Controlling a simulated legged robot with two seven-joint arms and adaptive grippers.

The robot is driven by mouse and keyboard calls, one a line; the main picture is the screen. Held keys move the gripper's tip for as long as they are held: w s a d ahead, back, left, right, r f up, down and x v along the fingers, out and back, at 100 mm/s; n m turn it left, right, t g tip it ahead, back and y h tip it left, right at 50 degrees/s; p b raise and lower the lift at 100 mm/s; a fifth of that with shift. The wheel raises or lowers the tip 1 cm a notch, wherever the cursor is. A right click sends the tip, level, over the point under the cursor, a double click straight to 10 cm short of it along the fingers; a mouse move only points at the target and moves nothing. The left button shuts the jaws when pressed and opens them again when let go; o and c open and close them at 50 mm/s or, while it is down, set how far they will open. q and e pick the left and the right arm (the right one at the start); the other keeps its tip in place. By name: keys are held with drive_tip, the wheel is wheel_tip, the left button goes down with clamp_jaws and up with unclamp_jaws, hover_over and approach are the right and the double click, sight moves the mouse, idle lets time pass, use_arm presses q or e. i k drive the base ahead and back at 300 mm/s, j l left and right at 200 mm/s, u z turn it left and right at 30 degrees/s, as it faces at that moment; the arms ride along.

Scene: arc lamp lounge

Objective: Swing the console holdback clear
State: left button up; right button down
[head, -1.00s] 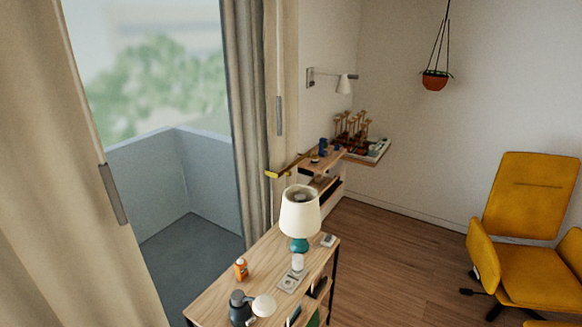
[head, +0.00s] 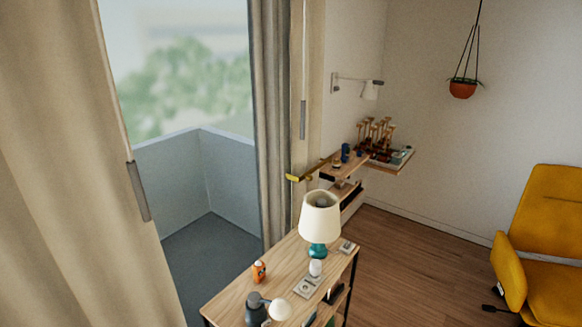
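The holdback appears as a yellow-gold bar (head: 306,174) that sticks out level beside the grey curtain (head: 275,120), just above and behind the lamp on the wooden console (head: 262,270). Its far end runs towards the wall shelf; where it is fixed is hard to make out. Neither of my grippers shows in the head view.
A cream-shaded lamp (head: 319,220) with a teal base, an orange bottle (head: 259,272) and a grey jug (head: 255,309) stand on the console. A yellow armchair (head: 550,235) is at right. Wooden floor (head: 410,260) between them is clear. A plant pot (head: 463,89) hangs at the back.

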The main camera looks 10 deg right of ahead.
sight(307, 176)
drive_tip(key=i+l+u, duration=0.1)
drive_tip(key=u, duration=0.3)
drive_tip(key=l+u, duration=0.3)
drive_tip(key=u, duration=0.15)
drive_tip(key=i+l+u, duration=0.1)
drive_tip(key=l+u, duration=0.15)
drive_tip(key=u, duration=0.15)
drive_tip(key=l+u, duration=0.15)
drive_tip(key=l, duration=0.35)
drive_tip(key=l+u, duration=0.1)
drive_tip(key=l, duration=0.4)
drive_tip(key=k+l+u, duration=0.15)
drive_tip(key=l, duration=0.35)
drive_tip(key=l+u, duration=0.15)
drive_tip(key=l, duration=0.35)
drive_tip(key=k+l+u, duration=0.1)
drive_tip(key=l, duration=0.35)
drive_tip(key=k+l+u, duration=0.15)
drive_tip(key=l, duration=0.35)
drive_tip(key=k+l, duration=0.1)
drive_tip(key=l, duration=0.25)
drive_tip(key=k+l, duration=0.1)
drive_tip(key=l, duration=0.25)
drive_tip(key=k+l, duration=0.1)
drive_tip(key=l, duration=0.25)
